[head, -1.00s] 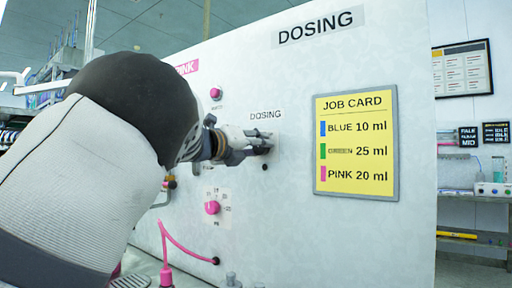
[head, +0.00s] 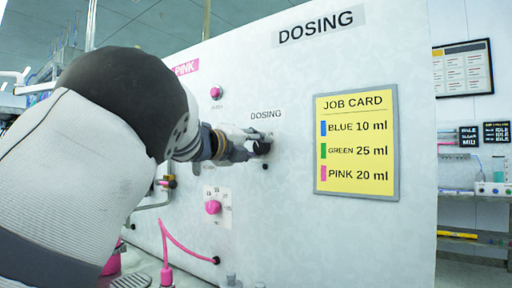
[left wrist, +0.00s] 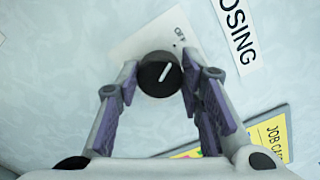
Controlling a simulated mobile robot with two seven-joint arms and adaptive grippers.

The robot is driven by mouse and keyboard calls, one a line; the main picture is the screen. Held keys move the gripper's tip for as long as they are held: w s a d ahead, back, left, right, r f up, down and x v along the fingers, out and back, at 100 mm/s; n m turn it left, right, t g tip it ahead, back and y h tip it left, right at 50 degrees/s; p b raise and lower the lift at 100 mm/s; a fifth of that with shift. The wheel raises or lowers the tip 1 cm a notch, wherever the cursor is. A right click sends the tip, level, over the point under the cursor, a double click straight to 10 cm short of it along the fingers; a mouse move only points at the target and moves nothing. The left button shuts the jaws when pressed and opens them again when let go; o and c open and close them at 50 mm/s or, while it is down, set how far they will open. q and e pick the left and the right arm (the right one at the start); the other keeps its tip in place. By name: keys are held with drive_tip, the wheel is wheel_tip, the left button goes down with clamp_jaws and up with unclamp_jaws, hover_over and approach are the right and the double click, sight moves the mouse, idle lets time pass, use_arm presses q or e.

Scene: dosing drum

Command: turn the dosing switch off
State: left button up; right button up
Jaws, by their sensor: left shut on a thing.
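The dosing switch (left wrist: 158,76) is a round black knob with a white pointer line on a pale plate marked OFF, seen in the left wrist view. The pointer slants up and to the right, roughly towards the OFF mark; I cannot tell if it lines up exactly. My left gripper (left wrist: 150,84) is shut on the knob, one finger on each side. In the head view my left gripper (head: 258,146) is at the panel just under the small DOSING label (head: 266,113), and mostly hides the knob. My right gripper is not in view.
The white panel (head: 300,235) carries a yellow job card (head: 355,145) to the right of the switch. Pink knobs (head: 212,207) and (head: 215,93) sit left of it, above and below. A pink hose (head: 185,245) runs along the panel's lower part.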

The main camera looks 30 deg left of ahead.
use_arm(q)
drive_tip(key=o, duration=1.2)
drive_tip(key=shift+c, duration=0.2)
drive_tip(key=s, duration=1.2)
drive_tip(key=shift+a, duration=0.45)
